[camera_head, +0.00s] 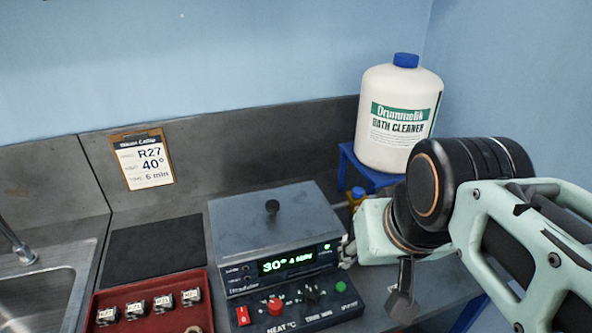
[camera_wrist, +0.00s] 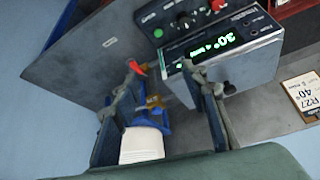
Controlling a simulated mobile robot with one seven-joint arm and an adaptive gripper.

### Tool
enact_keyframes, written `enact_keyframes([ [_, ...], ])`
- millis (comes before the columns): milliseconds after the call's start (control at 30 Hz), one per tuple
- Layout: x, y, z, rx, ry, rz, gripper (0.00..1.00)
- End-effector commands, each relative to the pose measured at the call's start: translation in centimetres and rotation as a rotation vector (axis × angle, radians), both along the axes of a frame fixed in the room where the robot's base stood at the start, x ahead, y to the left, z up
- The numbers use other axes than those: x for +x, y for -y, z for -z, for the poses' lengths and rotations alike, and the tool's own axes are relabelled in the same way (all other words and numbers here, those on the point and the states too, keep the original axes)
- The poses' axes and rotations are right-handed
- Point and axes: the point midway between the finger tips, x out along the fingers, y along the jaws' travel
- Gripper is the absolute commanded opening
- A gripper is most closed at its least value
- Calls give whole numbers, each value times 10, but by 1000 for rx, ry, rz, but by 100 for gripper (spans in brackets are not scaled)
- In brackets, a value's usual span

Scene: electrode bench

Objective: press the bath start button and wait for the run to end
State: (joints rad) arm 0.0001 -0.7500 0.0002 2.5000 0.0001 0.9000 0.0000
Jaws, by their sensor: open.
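The bath (camera_head: 272,240) is a grey box with its lid on; it also shows in the wrist view (camera_wrist: 255,65). Its green display (camera_head: 287,262) reads 30° and what looks like 4 MIN. On the sloped front panel sit a red switch (camera_head: 243,316), a red knob (camera_head: 275,307), a black knob (camera_head: 312,296) and a green button (camera_head: 341,286). The green button also shows in the wrist view (camera_wrist: 158,33). My gripper (camera_head: 374,276) is open and empty, at the bath's right side. In the wrist view its fingers (camera_wrist: 162,68) are spread, apart from the green button.
A clipboard (camera_head: 143,160) on the back panel reads R27, 40°, 6 min. A red tray (camera_head: 183,320) with several small labelled blocks stands front left, beside a sink (camera_head: 40,290). A large white cleaner bottle (camera_head: 398,120) stands on a blue stand (camera_head: 345,160) behind my arm.

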Motion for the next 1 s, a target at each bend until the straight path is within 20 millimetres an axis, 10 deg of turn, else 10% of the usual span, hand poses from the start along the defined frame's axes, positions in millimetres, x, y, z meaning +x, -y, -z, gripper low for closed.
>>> enact_keyframes([
  [200, 0, 0, 0, 0, 0, 0, 40],
  [567, 0, 0, 0, 0, 0, 0, 1],
  [1000, 0, 0, 0, 0, 0, 0, 0],
])
